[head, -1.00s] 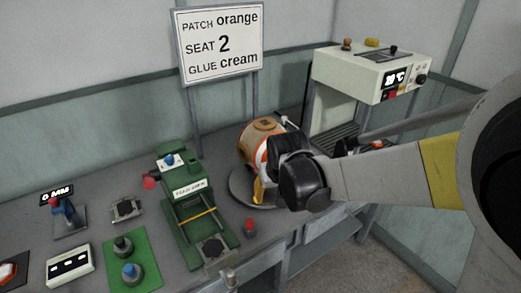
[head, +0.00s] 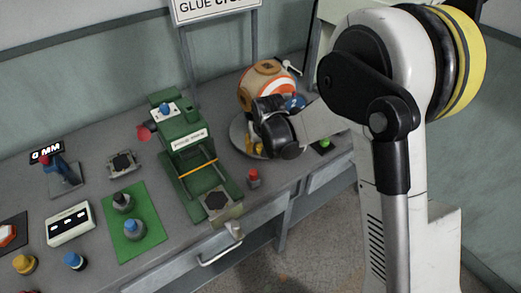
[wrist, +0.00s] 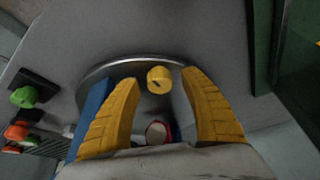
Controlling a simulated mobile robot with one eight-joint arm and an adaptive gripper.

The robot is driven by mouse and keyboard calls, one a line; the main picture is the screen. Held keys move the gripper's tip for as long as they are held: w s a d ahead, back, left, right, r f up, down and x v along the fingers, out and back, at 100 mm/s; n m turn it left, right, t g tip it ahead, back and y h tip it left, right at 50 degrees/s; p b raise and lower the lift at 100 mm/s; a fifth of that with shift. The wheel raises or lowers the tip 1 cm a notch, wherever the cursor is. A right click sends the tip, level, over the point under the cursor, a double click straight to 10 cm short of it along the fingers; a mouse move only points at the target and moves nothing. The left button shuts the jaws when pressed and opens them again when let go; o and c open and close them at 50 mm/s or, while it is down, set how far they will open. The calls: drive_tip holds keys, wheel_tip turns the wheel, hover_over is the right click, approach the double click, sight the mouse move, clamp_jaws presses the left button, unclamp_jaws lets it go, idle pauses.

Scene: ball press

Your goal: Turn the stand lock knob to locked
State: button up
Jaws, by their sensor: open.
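The lock knob appears to be the yellow cylinder (wrist: 158,79) with a small dark mark, at the rim of the round grey stand (wrist: 118,64) in the wrist view. My gripper (wrist: 160,80) has its two yellow fingers open, one tip on each side of this knob; whether they touch it I cannot tell. In the head view my gripper (head: 252,146) points down at the front of the stand (head: 236,137). The orange and white ball (head: 265,84) sits behind it. The black gripper body hides part of the ball and stand.
A green press (head: 187,150) stands left of the stand, with a red knob (head: 253,178) near the bench edge. A blue piece (wrist: 93,112) lies beside my left finger. Green (wrist: 24,96) and orange (wrist: 17,131) knobs are at the wrist view's left.

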drive_tip(key=shift+w+f, duration=0.1)
drive_tip(key=shift+f, duration=0.1)
clamp_jaws()
